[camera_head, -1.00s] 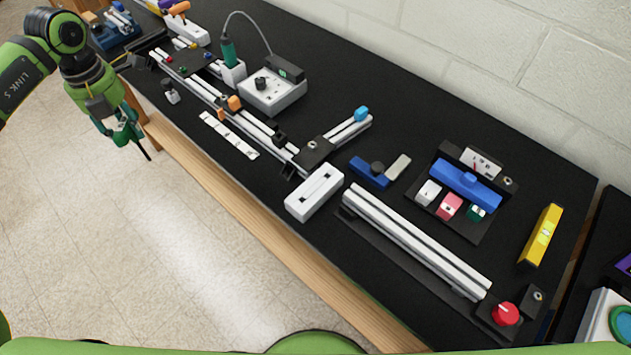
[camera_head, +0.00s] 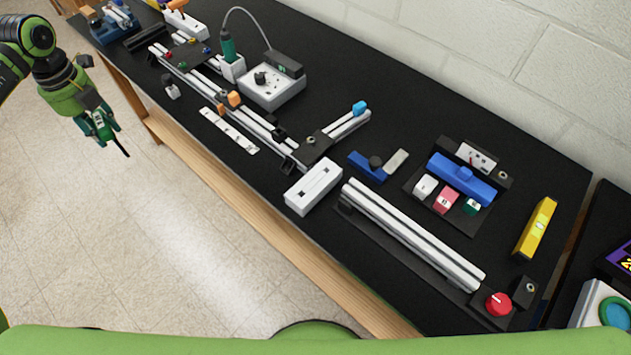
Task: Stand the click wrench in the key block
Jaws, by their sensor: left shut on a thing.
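My left gripper (camera_head: 98,122) hangs at the upper left, over the floor and clear of the bench's front edge. It is shut on a slim tool with a green body and a dark rod (camera_head: 122,148) pointing down to the right, which I take for the click wrench. The fingers hide part of it. A white block with an orange-handled tool (camera_head: 185,24) stands at the bench's far left. A white slotted block (camera_head: 314,187) lies near the front edge. I cannot tell for certain which is the key block. My right gripper is out of view.
Aluminium rails (camera_head: 412,237) lie along the front of the black bench (camera_head: 400,110). A white control box (camera_head: 272,88) stands beside a corded green tool (camera_head: 228,45). A blue clamp (camera_head: 462,178) and yellow level (camera_head: 537,228) lie to the right. The middle rear is clear.

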